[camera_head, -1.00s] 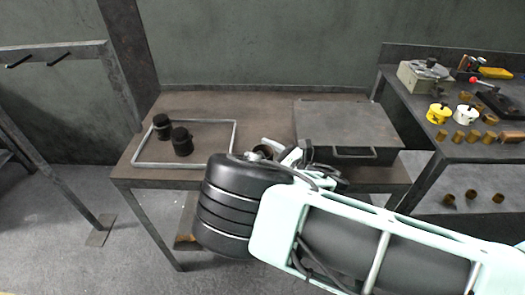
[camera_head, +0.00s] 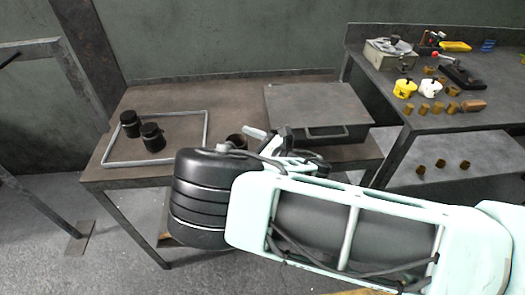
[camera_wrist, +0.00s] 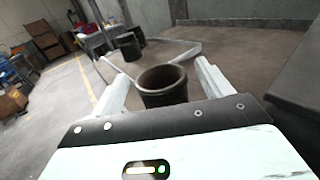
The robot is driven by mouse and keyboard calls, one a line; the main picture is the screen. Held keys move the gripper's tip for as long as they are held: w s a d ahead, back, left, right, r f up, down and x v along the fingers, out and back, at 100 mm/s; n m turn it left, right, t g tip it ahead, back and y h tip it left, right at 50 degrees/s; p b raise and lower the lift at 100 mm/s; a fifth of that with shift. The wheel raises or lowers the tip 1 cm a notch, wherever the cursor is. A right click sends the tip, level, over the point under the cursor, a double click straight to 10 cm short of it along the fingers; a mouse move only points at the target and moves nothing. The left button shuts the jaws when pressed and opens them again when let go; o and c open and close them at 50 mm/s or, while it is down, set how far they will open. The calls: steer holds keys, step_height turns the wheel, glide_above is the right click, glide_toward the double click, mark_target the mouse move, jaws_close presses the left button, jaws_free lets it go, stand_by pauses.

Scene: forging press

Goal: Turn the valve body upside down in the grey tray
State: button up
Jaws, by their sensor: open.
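A dark, hollow, round part open at its top, which looks like the valve body (camera_wrist: 163,84), stands upright on the brown table, outside the tray. In the head view it shows only partly (camera_head: 237,140), behind my arm. My gripper (camera_wrist: 162,68) is open, with one pale finger on each side of the part; I cannot tell whether they touch it. In the head view my gripper (camera_head: 272,140) is partly hidden by my own arm. The grey tray (camera_head: 206,130) is a shallow rectangle at the table's left. Its rim also shows in the wrist view (camera_wrist: 186,52).
Two black capped cylinders (camera_head: 152,138) stand in the tray's left half; its right half is clear. A dark box with a flat lid and handle (camera_head: 318,105) stands right of my gripper.

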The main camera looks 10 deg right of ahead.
steer(key=b+v, duration=0.1)
steer(key=v, duration=0.9)
steer(key=shift+b, duration=0.3)
